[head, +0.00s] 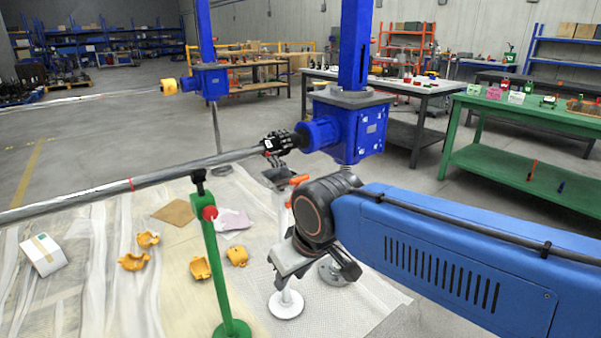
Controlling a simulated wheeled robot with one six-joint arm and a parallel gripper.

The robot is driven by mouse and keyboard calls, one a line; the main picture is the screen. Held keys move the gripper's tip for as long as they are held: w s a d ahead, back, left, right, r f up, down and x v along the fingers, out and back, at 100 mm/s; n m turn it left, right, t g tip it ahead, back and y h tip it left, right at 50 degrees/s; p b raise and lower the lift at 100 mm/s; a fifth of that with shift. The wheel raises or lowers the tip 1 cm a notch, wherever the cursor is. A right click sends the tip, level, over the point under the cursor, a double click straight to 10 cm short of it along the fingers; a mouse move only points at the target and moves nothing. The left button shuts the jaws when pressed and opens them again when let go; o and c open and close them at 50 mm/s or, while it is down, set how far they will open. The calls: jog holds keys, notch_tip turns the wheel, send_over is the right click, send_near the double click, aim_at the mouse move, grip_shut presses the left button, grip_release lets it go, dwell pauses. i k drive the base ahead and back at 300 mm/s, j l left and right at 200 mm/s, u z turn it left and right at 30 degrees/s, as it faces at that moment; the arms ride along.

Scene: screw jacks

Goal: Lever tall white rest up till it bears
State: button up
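A white rest stands on a round white base (286,305) on the sheeted floor. Its post (283,218) is partly hidden behind my wrist. An orange lever (298,181) shows near its upper end, beside a dark piece that may be its head. A grey shaft (150,178) runs above to a black coupling-like part (280,144) at the blue gearbox (345,128). The dark piece appears below the shaft; contact cannot be told. My gripper (292,262) hangs below my black wrist joint, in front of the white post; its fingers are unclear. I see no clear grip on the lever.
A green rest (213,265) with a red knob stands under the shaft at left. Yellow castings (200,267), a brown sheet (174,212) and a white box (43,254) lie on the floor covering. A green table (520,118) stands at right.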

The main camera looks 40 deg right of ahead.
aim_at(297, 182)
jog(key=i+l, duration=0.25)
jog(key=l, duration=0.15)
jog(key=i+l, duration=0.55)
jog(key=l, duration=0.2)
